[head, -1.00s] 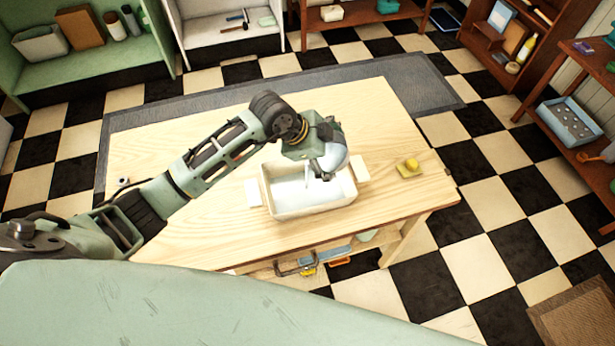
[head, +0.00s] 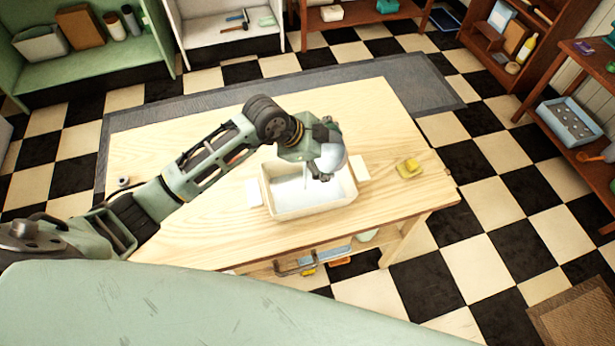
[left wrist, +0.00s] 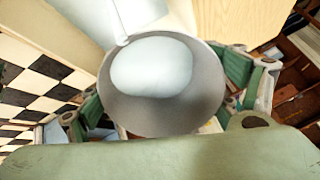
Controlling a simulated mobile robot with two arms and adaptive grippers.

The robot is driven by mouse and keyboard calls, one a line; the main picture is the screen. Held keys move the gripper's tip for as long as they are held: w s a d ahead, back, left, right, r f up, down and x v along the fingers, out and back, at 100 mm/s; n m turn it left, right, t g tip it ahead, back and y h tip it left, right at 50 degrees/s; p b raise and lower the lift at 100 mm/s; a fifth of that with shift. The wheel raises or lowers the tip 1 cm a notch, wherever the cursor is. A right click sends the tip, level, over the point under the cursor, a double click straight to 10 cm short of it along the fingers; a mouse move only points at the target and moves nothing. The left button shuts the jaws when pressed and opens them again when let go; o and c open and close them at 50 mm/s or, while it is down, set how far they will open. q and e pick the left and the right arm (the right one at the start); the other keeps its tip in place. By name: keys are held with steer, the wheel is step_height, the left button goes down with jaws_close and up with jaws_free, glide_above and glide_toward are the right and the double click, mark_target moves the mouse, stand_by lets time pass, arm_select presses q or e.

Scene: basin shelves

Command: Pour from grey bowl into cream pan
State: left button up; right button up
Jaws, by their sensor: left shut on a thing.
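The cream pan (head: 312,208), a rectangular basin with a pale handle at each end, stands on the wooden table and has pale liquid in it. My left gripper (head: 322,152) is shut on the grey bowl (head: 334,161) and holds it tilted above the pan. A thin white stream runs down from the bowl into the pan. In the left wrist view the grey bowl (left wrist: 150,118) holds pale liquid, which reaches its lip over the pan (left wrist: 60,25). The green fingers of my left gripper show on both sides of the bowl. My right gripper is not in view.
A yellow sponge-like block (head: 408,168) lies on the table to the right of the pan. A small roll-like object (head: 123,181) lies near the table's left edge. Shelves with objects stand around the room.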

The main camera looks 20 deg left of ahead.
mark_target(337, 154)
arm_select(q)
steer(key=shift+s+a+r+t+h, duration=0.35)
steer(key=shift+a+r+t+h, duration=0.1)
steer(key=shift+t+h, duration=0.15)
stand_by(2.1)
steer(key=shift+w+d, duration=0.1)
steer(key=shift+d, duration=0.15)
steer(key=shift+w+d+f+g+y, duration=0.1)
steer(key=shift+w+d+g+y, duration=0.15)
steer(key=shift+g+y, duration=0.25)
steer(key=shift+w+d+f+g+y, duration=0.8)
steer(key=shift+d+y, duration=0.05)
steer(key=shift+y, duration=0.05)
steer(key=shift+w+d+f, duration=0.1)
steer(key=shift+w+f, duration=0.05)
steer(key=shift+f, duration=0.1)
steer(key=shift+y, duration=0.3)
